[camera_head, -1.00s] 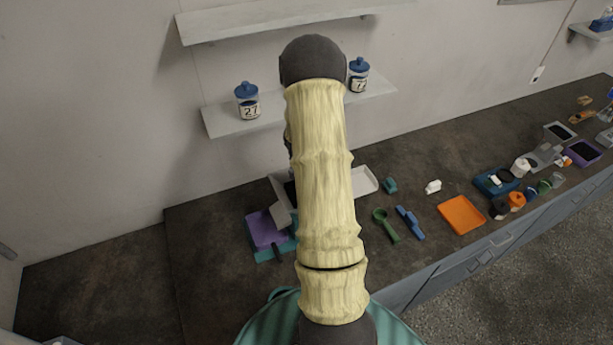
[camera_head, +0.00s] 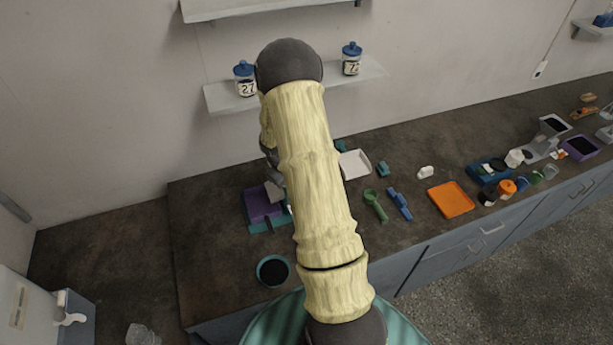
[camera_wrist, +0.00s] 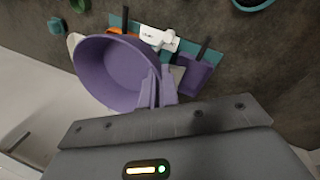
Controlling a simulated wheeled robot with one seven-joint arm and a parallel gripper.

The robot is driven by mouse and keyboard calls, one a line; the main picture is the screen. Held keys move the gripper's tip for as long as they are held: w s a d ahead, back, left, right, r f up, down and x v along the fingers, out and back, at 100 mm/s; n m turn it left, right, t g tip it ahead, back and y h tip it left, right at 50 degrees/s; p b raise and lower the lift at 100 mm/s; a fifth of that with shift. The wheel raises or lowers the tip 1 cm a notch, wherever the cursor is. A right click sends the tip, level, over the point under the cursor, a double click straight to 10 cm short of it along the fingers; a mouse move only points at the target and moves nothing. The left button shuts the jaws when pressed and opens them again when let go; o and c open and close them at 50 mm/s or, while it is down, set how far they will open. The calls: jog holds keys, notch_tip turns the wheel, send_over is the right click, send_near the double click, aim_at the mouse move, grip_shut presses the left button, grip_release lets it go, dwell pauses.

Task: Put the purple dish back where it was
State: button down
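A round purple dish (camera_wrist: 108,72) is close to the camera in the wrist view, tilted so its inside shows. My gripper (camera_wrist: 158,90) is at the dish's near right edge, its two narrow fingers against the rim, seemingly shut on it. Below and beyond it a teal base (camera_wrist: 215,57) lies on the counter, with a smaller purple piece (camera_wrist: 194,76) and a white item (camera_wrist: 157,38) on it. In the head view a purple shape (camera_head: 262,203) shows over the teal base; I cannot tell whether it is the held dish. My arm hides the gripper there.
A teal bowl with dark contents (camera_head: 273,271) stands near the counter's front. Right of my arm are a white tray (camera_head: 355,164), a green scoop (camera_head: 375,205), a blue tool (camera_head: 399,204) and an orange tray (camera_head: 451,200). A shelf (camera_head: 215,98) with jars is above.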

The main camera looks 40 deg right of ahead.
jog(key=w+a+f+m+b, duration=0.1)
jog(key=w+a+f, duration=0.15)
jog(key=a, duration=0.95)
jog(key=a+f+m+b, duration=0.1)
jog(key=a+f+b, duration=0.2)
jog(key=f+b, duration=0.5)
jog(key=s+a+f+b, duration=0.1)
jog(key=a+f+b, duration=0.3)
jog(key=f+b, duration=0.4)
jog(key=shift+s+a+f+m+g, duration=0.15)
jog(key=shift+a+f+m+g, duration=0.1)
jog(key=shift+f+m+g, duration=0.25)
jog(key=shift+f, duration=0.1)
